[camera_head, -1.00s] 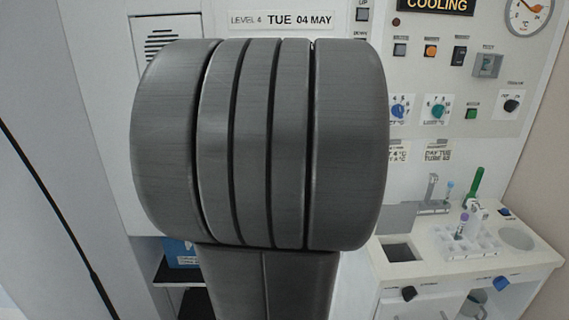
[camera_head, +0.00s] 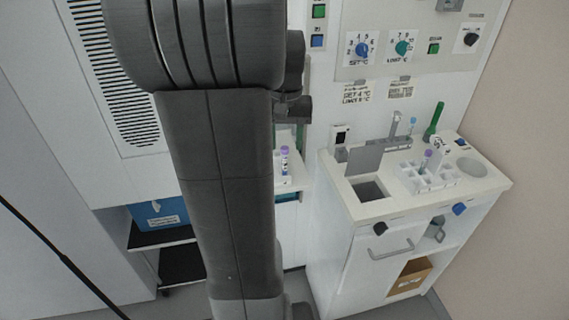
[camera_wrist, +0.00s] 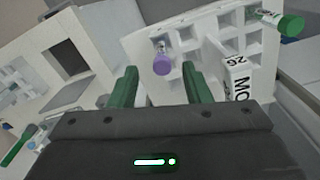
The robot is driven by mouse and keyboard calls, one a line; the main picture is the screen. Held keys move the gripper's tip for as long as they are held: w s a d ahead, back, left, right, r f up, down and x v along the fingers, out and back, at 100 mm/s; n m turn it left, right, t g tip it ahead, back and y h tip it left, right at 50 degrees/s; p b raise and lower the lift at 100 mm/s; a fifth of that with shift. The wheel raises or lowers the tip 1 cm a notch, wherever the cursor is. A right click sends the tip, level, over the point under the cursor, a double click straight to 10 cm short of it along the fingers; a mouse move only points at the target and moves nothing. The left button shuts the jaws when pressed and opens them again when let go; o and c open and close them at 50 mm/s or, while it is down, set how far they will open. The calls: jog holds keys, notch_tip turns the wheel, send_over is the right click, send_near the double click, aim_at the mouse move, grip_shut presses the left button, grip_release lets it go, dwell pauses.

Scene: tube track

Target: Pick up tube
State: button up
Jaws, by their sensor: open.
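A purple-capped tube (camera_wrist: 161,62) stands in a white rack (camera_wrist: 213,22) in the wrist view. It seems to be the purple-capped tube (camera_head: 284,160) beside my arm in the head view. My gripper (camera_wrist: 160,74) is open, its two green fingers apart, with the purple cap in the gap between them in the picture. I see no contact; the depth between fingers and tube is unclear. A green-capped tube (camera_wrist: 280,23) lies or leans at the right of the wrist view. My fingers are hidden in the head view.
A white block with black lettering (camera_wrist: 238,78) is close to the right finger. A white counter (camera_head: 480,190) at right has a square opening (camera_head: 369,191), another rack (camera_head: 443,182) with a purple-capped tube, and a green tube (camera_head: 435,120). A blue box (camera_head: 158,212) sits on a low shelf.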

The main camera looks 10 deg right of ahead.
aim_at(285, 166)
notch_tip(285, 166, down, 5)
jog(key=shift+s+a+p, duration=0.1)
jog(key=shift+a+p, duration=0.05)
jog(key=shift+p, duration=0.15)
jog(key=c, duration=0.8)
